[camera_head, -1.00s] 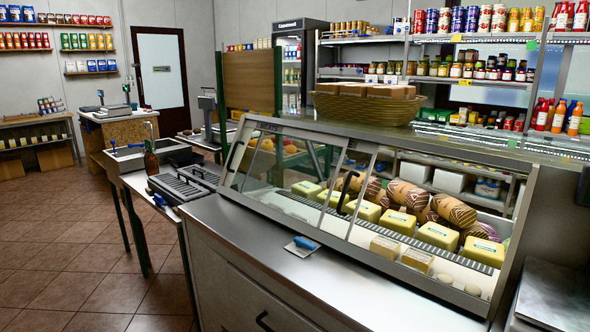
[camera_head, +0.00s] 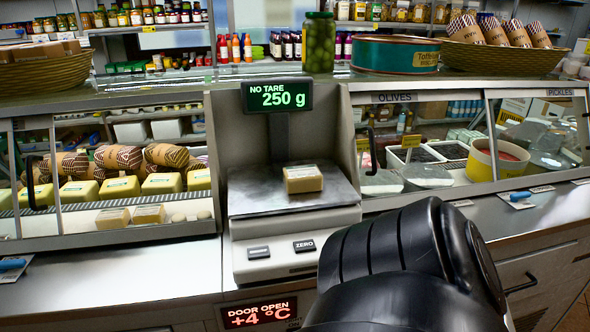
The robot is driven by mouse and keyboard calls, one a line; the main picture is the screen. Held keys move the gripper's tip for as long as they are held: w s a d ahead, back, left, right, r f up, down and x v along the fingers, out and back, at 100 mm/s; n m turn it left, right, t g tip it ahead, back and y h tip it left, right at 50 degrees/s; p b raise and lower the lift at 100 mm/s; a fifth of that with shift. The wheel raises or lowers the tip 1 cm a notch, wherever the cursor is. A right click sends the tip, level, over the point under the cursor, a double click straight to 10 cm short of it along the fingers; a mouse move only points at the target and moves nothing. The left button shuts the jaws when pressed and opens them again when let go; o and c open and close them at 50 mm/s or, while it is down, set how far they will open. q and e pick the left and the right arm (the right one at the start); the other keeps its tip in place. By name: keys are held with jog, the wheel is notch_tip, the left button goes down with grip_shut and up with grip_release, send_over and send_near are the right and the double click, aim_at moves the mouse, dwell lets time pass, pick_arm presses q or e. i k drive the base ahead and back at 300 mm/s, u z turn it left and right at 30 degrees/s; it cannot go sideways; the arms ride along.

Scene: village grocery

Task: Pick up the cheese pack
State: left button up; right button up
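A small tan cheese pack (camera_head: 303,179) with a pale label on top lies on the steel plate of the scale (camera_head: 252,199). The scale's display (camera_head: 277,96) reads "NO TARE" and "250 g". Two similar packs (camera_head: 113,218) (camera_head: 149,214) lie at the front of the glass-fronted display case on the left. A black link of my arm fills the bottom right foreground, in front of the scale's right corner. Neither of my grippers shows, and nothing grips the pack on the scale.
Left of the scale, the case (camera_head: 130,239) holds yellow blocks and patterned rolls. A lower display (camera_head: 258,314) reads "DOOR OPEN +4 °C". On the right is an olives and pickles case (camera_head: 467,185). A jar of olives (camera_head: 319,43) stands above.

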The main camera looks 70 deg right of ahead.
aim_at(304, 178)
jog(key=z, duration=2.05)
